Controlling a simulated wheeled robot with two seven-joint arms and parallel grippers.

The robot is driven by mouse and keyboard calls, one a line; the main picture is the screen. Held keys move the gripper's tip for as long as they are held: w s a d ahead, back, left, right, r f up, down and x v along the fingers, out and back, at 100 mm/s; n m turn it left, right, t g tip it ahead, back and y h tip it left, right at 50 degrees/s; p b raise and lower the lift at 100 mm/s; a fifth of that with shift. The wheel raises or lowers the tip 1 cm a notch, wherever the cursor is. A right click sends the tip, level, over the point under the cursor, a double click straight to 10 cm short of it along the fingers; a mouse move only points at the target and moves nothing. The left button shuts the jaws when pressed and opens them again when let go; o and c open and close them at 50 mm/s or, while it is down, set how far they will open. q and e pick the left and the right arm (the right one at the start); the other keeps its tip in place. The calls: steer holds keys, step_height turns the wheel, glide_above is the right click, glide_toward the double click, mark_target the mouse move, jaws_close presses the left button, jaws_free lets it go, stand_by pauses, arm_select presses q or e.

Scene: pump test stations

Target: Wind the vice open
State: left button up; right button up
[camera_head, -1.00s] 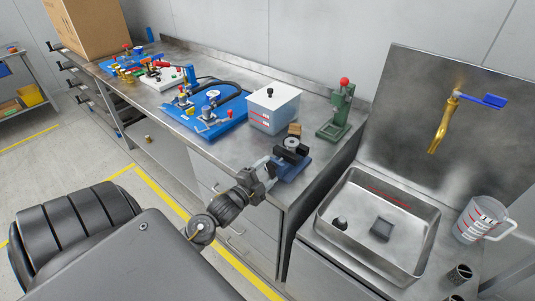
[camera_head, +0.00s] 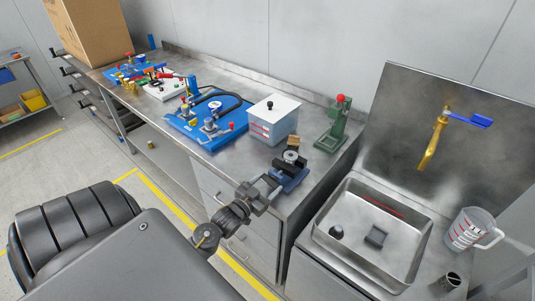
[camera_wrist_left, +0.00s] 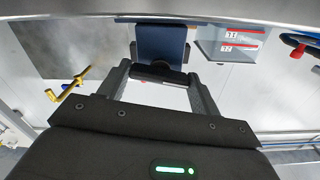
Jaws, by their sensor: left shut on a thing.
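The vice (camera_head: 289,172) has a blue base and a dark body and stands at the front edge of the steel bench. It also shows in the left wrist view as a blue block (camera_wrist_left: 160,42) with dark parts. My left gripper (camera_head: 270,186) is in front of it, on the bench-edge side. In the left wrist view my left gripper (camera_wrist_left: 158,76) has its fingers on either side of the vice's dark handle bar (camera_wrist_left: 155,78) and is shut on it. The fingers hide the bar's ends. My right gripper is out of view.
A white-lidded box (camera_head: 274,119) and a green press (camera_head: 338,124) stand behind the vice. A blue pump board (camera_head: 207,121) lies to the left. A sink (camera_head: 375,235) with a brass tap (camera_head: 433,143) and a jug (camera_head: 470,230) are at the right.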

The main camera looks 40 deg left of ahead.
arm_select(q)
steer(key=n+p, duration=0.1)
steer(key=n, duration=0.2)
steer(key=shift+r+n+p, duration=0.1)
steer(key=shift+n+p, duration=0.25)
steer(key=shift+n, duration=0.05)
steer(key=n+p, duration=0.2)
steer(key=n, duration=0.2)
steer(key=shift+n, duration=0.3)
steer(key=n+p, duration=0.2)
steer(key=n, duration=0.2)
steer(key=shift+n, duration=0.4)
steer(key=shift+n+p, duration=0.5)
steer(key=shift+n, duration=0.7)
steer(key=o, duration=1)
